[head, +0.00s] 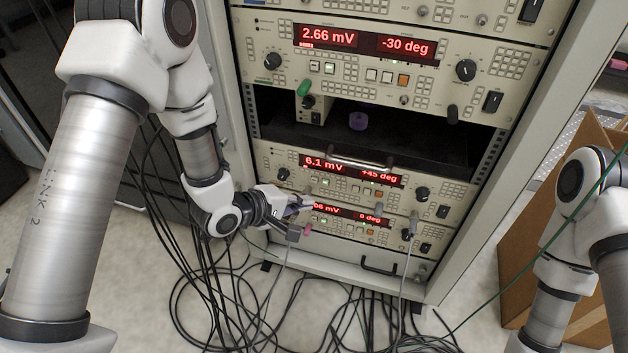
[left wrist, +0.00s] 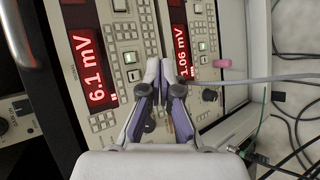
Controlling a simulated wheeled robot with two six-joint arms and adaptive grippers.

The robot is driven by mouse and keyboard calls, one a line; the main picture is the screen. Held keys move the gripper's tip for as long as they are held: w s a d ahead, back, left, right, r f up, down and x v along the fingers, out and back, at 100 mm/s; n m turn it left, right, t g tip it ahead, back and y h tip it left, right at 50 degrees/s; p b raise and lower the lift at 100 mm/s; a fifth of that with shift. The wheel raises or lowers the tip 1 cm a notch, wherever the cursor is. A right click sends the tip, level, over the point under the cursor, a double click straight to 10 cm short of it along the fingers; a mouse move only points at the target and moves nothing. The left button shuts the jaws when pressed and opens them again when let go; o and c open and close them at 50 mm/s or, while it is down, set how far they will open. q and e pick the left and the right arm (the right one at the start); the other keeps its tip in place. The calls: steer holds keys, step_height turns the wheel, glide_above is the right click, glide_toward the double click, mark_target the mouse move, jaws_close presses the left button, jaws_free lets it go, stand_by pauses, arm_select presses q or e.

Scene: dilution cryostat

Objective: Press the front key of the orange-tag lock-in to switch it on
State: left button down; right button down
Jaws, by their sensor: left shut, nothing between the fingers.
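Several cream lock-ins with lit red displays stand in the rack. I cannot make out an orange tag on any of them. The lower pair are one reading 6.1 mV (head: 340,170) and one reading 1.06 mV (head: 345,222); both displays also show in the left wrist view, 6.1 mV (left wrist: 88,68) and 1.06 mV (left wrist: 183,50). My left gripper (head: 309,204) is shut and empty in front of this lower pair. In the left wrist view its fingertips (left wrist: 165,68) lie over the boundary between the two panels; contact is unclear. My right gripper is out of the picture.
A green tag (head: 304,88) hangs on the 2.66 mV unit, a pink one (head: 307,230) on the lowest. Grey cables hang from the lowest panel; black cables (head: 225,300) cover the floor. A cardboard box (head: 530,250) stands right.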

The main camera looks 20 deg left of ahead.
mark_target(315, 180)
arm_select(q)
steer(key=shift+w+p, duration=0.7)
steer(key=shift+w, duration=0.95)
steer(key=shift+w+r+p, duration=0.15)
steer(key=shift+w+p, duration=0.2)
steer(key=shift+p, duration=0.2)
steer(key=shift+w, duration=0.1)
